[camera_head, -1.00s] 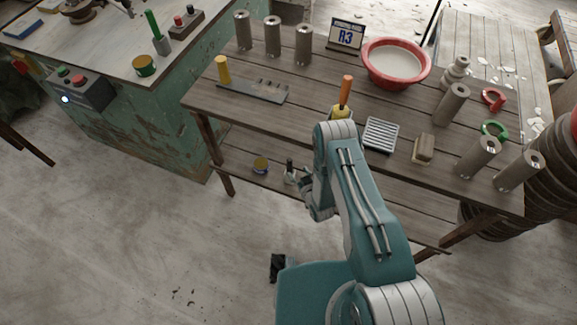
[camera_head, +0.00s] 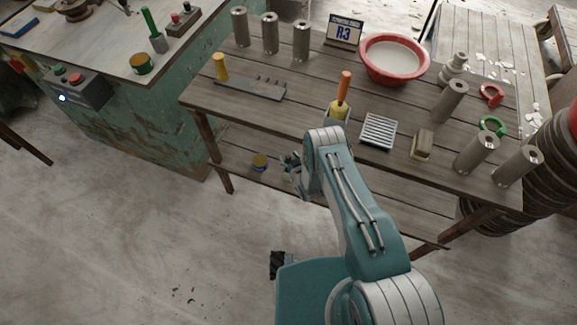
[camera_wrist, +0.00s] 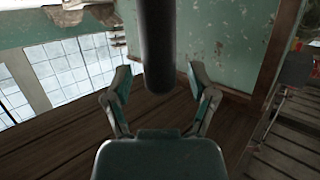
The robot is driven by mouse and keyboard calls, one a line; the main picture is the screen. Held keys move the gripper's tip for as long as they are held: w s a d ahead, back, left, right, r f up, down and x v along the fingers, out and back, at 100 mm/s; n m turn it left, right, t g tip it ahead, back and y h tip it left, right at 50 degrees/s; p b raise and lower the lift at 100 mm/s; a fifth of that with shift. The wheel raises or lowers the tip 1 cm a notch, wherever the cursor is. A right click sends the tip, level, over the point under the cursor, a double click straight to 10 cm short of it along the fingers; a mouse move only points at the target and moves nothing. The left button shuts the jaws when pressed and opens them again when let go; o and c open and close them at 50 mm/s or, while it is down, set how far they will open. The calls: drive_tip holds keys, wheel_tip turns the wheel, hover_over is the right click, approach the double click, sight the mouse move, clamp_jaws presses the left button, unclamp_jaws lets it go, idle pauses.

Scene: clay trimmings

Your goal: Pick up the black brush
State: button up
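In the wrist view a dark, smooth cylinder (camera_wrist: 155,45), which looks like the black brush's handle, comes down from the top edge and ends between my gripper's fingers (camera_wrist: 160,85). The fingers are spread, with a visible gap on both sides of it. The rest of the brush is out of the wrist view. In the head view my gripper (camera_head: 292,165) is low at the table's front edge, by the lower shelf, and hides the brush there.
The wooden table (camera_head: 310,112) carries an orange-handled tool (camera_head: 343,88), a ridged grey tray (camera_head: 378,131), a red basin (camera_head: 394,78) and several grey cylinders above my gripper.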

drive_tip(key=shift+a, duration=0.1)
clamp_jaws()
drive_tip(key=shift+r, duration=0.1)
